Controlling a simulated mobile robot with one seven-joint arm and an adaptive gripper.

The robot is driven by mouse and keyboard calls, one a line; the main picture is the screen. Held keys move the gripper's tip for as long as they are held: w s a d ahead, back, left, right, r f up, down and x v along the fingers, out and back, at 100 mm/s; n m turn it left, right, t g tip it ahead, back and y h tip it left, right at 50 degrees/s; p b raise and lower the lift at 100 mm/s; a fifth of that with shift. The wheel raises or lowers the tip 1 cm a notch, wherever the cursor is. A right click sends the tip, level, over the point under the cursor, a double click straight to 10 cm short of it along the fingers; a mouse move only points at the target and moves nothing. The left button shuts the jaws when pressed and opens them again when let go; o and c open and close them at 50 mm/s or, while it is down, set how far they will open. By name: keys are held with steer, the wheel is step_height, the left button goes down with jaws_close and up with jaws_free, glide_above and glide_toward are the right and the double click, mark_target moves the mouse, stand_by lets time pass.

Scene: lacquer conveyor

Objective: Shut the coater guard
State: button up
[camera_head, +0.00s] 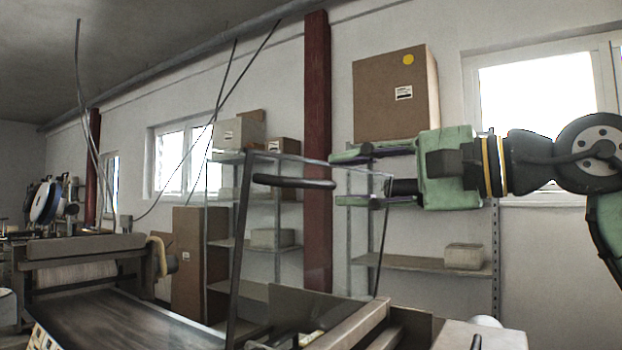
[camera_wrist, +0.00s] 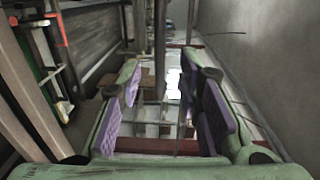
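The coater guard (camera_head: 238,250) is a clear panel in a thin dark frame, standing raised and tilted over the machine in the head view. Its dark bar handle (camera_head: 293,182) runs across near the top edge. My gripper (camera_head: 345,180) points left, with its two fingers apart, at the right end of the handle in the picture; the depth between them is unclear. In the wrist view my gripper (camera_wrist: 168,82) shows purple pads spread apart and nothing clamped. Dark bars show between and beyond the pads; I cannot tell which is the handle.
A dark conveyor belt (camera_head: 120,318) with a roller housing (camera_head: 85,246) lies at lower left. Shelves (camera_head: 420,264) and a large cardboard box (camera_head: 392,95) stand behind my gripper. A red column (camera_head: 317,120) rises behind the guard. Machine parts fill the bottom middle.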

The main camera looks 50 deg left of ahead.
mark_target(312, 183)
steer(key=p+x, duration=0.1)
steer(key=x, duration=0.6)
steer(key=shift+a+p, duration=0.25)
steer(key=shift+p, duration=0.1)
steer(key=shift+c, duration=0.3)
jaws_close()
